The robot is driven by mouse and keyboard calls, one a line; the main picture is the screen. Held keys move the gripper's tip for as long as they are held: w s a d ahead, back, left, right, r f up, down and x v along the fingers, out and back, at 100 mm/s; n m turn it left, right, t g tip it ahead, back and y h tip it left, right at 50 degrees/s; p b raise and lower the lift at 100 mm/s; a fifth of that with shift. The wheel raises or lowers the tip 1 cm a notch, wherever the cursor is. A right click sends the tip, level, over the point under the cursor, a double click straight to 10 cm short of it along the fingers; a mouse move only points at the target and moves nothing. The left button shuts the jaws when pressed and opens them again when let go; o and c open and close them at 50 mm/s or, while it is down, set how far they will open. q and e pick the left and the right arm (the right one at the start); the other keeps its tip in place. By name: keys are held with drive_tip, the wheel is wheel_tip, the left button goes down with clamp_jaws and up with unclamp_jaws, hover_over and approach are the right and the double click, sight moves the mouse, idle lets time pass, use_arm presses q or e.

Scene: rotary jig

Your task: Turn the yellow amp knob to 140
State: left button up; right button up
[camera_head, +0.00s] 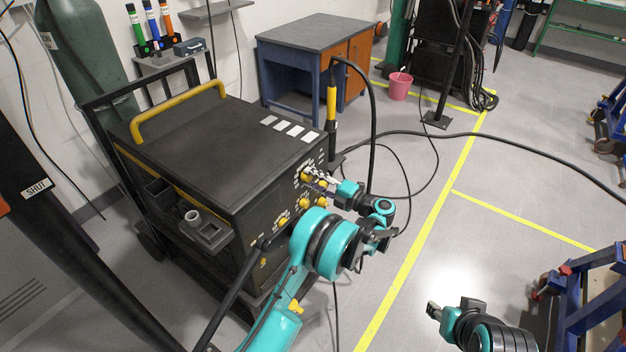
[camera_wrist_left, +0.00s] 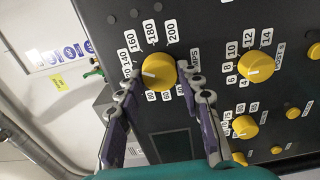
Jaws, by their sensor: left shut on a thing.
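The yellow amp knob (camera_wrist_left: 158,72) is on the dark front panel of the welding machine (camera_head: 215,140). White number labels, including 140, 160, 180 and 200, ring it in the left wrist view. Its white mark points left, towards the lower labels near 140; the exact value is unclear. My left gripper (camera_head: 314,180) is at the panel, with one finger on each side of the knob, shut on it. In the head view the fingers partly hide the knob. My right gripper (camera_head: 433,311) is low at the right, away from the machine; its jaw opening is too small to judge.
Another yellow knob (camera_wrist_left: 256,67) and a lower one (camera_wrist_left: 244,127) sit close right of my left fingers. A yellow-and-black torch (camera_head: 331,105) with a looping cable stands beside the panel. A blue workbench (camera_head: 283,75) is behind. Open floor lies to the right.

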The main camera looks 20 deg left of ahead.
use_arm(q)
drive_tip(key=o, duration=1.2)
drive_tip(key=shift+w, duration=0.1)
drive_tip(key=shift+c, duration=0.2)
drive_tip(key=v, duration=1.2)
